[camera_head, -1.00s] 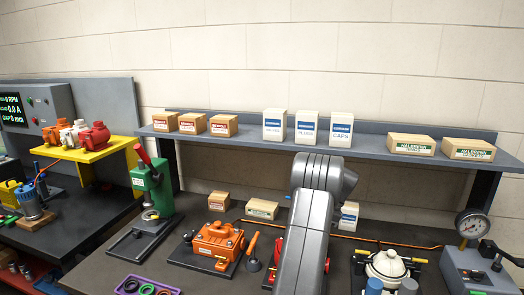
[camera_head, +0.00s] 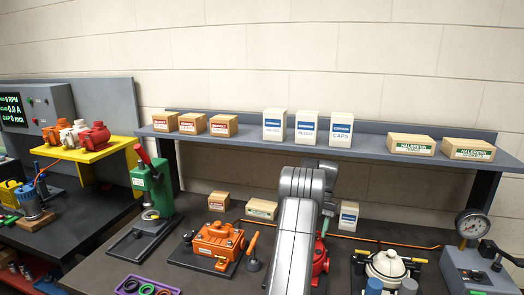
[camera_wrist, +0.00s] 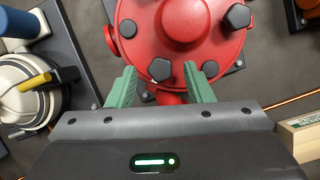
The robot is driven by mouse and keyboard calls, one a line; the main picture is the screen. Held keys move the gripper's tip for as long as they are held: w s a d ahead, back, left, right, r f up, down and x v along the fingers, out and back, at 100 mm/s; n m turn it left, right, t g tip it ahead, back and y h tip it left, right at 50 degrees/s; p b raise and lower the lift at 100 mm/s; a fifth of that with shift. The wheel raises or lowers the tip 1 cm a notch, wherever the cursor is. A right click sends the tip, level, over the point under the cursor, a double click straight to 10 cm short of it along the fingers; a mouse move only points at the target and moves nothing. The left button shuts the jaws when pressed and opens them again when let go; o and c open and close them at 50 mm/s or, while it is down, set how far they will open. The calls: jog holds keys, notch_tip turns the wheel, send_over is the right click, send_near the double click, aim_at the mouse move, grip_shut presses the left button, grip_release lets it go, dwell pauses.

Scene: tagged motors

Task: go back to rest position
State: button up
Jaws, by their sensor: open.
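My gripper (camera_wrist: 160,68) is open, with its two green fingers apart and nothing held between them. In the wrist view a red motor (camera_wrist: 186,28) with dark bolts lies just beyond the fingertips; I cannot tell whether they touch it. In the head view the red motor (camera_head: 321,258) shows partly at the right of my grey arm, which covers the rest of it.
A shelf (camera_head: 370,148) with several boxes runs above the bench. An orange motor (camera_head: 217,240) stands left of my arm and a white one (camera_head: 386,266) right of it. A green press (camera_head: 149,185) and a gauge unit (camera_head: 470,258) stand further out.

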jog(key=n, duration=0.2)
jog(key=n+h, duration=0.1)
jog(key=n, duration=0.1)
jog(key=n+h, duration=0.1)
jog(key=n, duration=0.1)
jog(key=shift+w+a+g, duration=0.1)
jog(key=shift+a+g, duration=0.2)
jog(key=shift+r, duration=0.1)
